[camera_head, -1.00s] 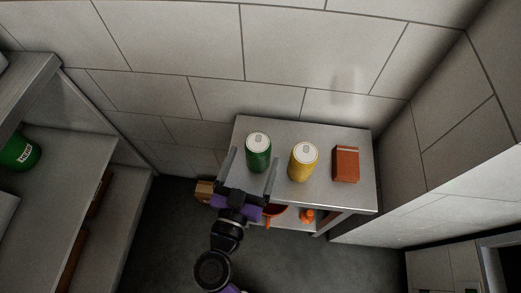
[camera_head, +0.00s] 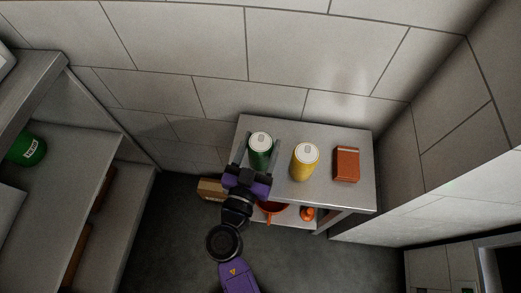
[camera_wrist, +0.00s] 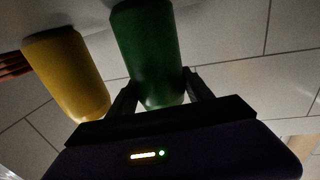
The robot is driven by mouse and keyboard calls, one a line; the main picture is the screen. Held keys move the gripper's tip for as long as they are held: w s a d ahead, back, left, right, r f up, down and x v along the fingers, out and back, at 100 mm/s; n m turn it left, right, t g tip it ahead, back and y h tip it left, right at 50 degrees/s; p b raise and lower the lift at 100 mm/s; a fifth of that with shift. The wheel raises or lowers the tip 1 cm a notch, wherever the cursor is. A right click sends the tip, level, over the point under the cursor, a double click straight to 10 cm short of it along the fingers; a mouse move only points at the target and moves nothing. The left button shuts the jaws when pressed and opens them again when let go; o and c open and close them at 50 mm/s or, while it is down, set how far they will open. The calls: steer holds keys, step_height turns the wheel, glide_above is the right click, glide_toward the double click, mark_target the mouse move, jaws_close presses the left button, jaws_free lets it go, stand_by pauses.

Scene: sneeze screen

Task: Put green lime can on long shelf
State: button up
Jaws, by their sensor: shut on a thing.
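The green can (camera_head: 260,150) with a pale top stands upright on the left part of the small grey table (camera_head: 330,196). It also shows in the wrist view (camera_wrist: 146,50). My gripper (camera_head: 259,160) is shut on the green can, with one finger on each side of it; in the wrist view the fingers (camera_wrist: 158,92) press its sides. The can appears to rest on the tabletop. Long grey shelves (camera_head: 72,160) stand at the left of the head view.
A yellow can (camera_head: 304,163) stands close to the right of the green can, and a red-brown box (camera_head: 346,164) is further right. An orange bowl (camera_head: 271,212) and an orange item (camera_head: 307,213) sit below the tabletop. A green container (camera_head: 27,149) is on the left shelving.

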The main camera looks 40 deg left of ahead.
jaws_close()
steer(key=shift+r, duration=0.15)
